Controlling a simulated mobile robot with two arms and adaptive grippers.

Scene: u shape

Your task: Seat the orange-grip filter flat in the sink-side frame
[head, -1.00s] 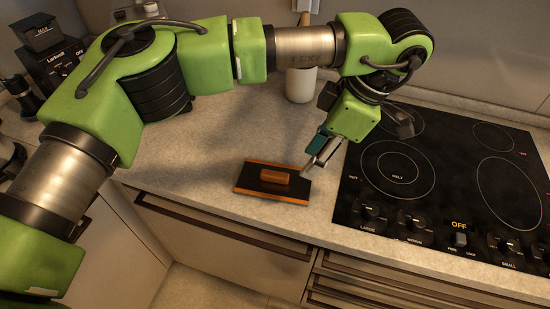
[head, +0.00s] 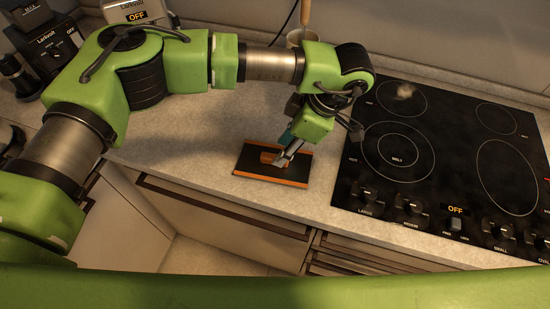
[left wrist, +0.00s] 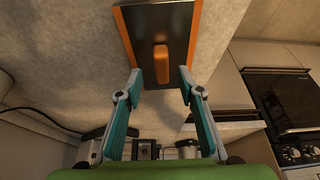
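The orange-grip filter is a dark flat panel (head: 246,160) with orange edges and a raised orange grip (head: 267,157). It lies on the counter left of the hob; the left wrist view also shows the panel (left wrist: 147,40) and its grip (left wrist: 161,62). My left gripper (head: 284,159) is over the panel, close to the grip's right end. I cannot make out a sink or a separate frame. My right gripper is out of view.
A black hob (head: 445,155) with knobs is to the right. A pale pot (head: 300,37) and dark appliances (head: 45,45) stand at the back. The counter (head: 195,150) is clear left of the filter; its front edge is close below.

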